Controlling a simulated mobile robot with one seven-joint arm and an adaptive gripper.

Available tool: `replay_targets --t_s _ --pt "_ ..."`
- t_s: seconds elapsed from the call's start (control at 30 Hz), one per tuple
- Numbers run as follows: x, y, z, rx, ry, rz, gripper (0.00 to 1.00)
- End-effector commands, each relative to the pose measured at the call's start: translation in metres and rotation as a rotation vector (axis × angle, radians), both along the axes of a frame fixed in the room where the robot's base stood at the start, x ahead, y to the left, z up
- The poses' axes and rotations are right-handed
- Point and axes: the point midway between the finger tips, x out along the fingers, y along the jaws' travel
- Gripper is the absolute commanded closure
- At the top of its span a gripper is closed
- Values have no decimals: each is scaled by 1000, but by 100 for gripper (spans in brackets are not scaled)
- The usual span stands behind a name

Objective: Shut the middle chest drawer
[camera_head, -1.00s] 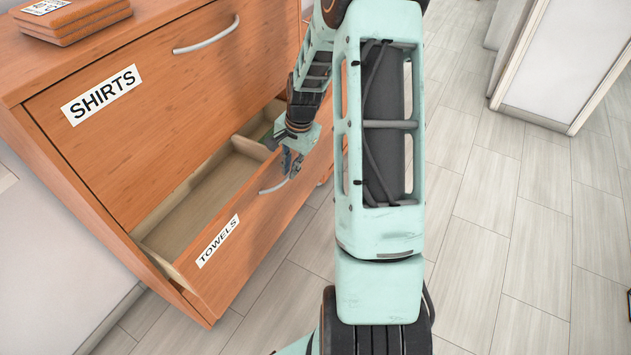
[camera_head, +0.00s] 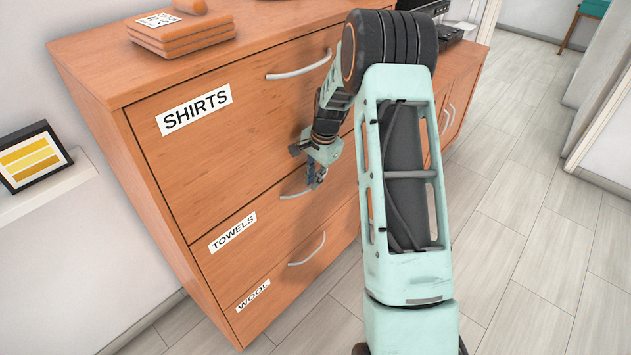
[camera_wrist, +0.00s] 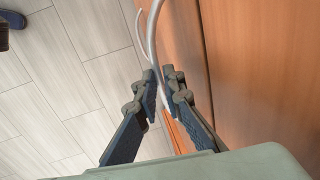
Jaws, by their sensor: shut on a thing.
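The chest's middle drawer (camera_head: 268,232), labelled TOWELS, has its front in line with the drawers above and below, and no gap shows at its top edge. Its curved grey handle (camera_head: 292,195) is at my gripper (camera_head: 317,178). In the wrist view, the two fingers of my gripper (camera_wrist: 163,90) are closed on the handle bar (camera_wrist: 153,45). The inside of the drawer is hidden.
The SHIRTS drawer (camera_head: 240,115) above and the WOOL drawer (camera_head: 275,285) below are shut. Orange-brown books (camera_head: 180,38) lie on the chest top. A framed picture (camera_head: 32,158) stands on a white shelf at left. The floor (camera_head: 540,235) at right is clear.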

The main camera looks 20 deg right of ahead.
Motion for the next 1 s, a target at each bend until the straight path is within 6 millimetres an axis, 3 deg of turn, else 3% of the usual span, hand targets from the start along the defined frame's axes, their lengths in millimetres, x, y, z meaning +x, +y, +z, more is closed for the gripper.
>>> replay_targets --t_s 0.27,0.3,0.43,0.77,1.0 --pt "0 -1 0 -1 1 1 100" --pt "0 -1 0 -1 1 1 87" --pt "-1 -1 0 -1 1 1 73" --pt "-1 -1 3 -1 0 0 73" --pt "-6 -5 39 -3 -3 0 73"
